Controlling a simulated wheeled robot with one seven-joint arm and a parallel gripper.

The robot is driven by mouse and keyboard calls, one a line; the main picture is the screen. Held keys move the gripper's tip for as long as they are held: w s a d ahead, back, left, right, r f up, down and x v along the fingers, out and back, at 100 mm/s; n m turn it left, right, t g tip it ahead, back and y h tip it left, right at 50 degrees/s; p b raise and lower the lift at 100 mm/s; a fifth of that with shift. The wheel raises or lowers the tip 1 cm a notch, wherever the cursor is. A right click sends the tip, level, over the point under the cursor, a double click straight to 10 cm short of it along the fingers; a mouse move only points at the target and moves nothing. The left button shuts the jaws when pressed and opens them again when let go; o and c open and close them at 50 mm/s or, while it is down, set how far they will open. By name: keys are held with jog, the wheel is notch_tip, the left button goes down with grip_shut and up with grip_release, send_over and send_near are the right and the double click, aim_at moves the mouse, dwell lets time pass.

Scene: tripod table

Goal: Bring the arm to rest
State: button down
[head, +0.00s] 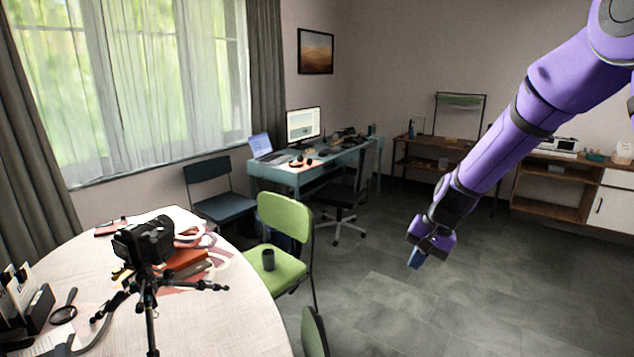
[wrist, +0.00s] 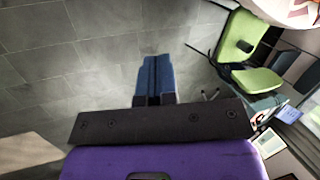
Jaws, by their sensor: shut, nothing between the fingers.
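My purple arm reaches down from the upper right in the head view. My gripper (head: 416,258) hangs over open floor, right of the green chair and well apart from the round table (head: 232,318). In the wrist view my gripper (wrist: 156,62) shows two blue fingers pressed together, with nothing between them. Only grey floor tiles lie behind the fingertips there.
A camera on a small tripod (head: 148,300) stands on the round table. A green chair (head: 283,215) holds a dark mug (head: 268,259). A desk (head: 285,176) with a laptop and monitor stands at the back. The floor (head: 440,310) on the right is clear.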

jog(key=s+d+r+n+t+h, duration=0.2)
jog(key=s+d+r+n, duration=0.1)
jog(key=s+r, duration=1.3)
jog(key=s+d+r+n+t+h, duration=0.1)
jog(key=s+d+r, duration=0.1)
jog(key=s, duration=0.5)
jog(key=s+d+r+t+h, duration=0.1)
jog(key=s+r, duration=0.3)
jog(key=s, duration=0.4)
jog(key=shift+s+d+r+n+t, duration=0.15)
jog(key=shift+s+d+n+t, duration=0.2)
jog(key=shift+d, duration=0.4)
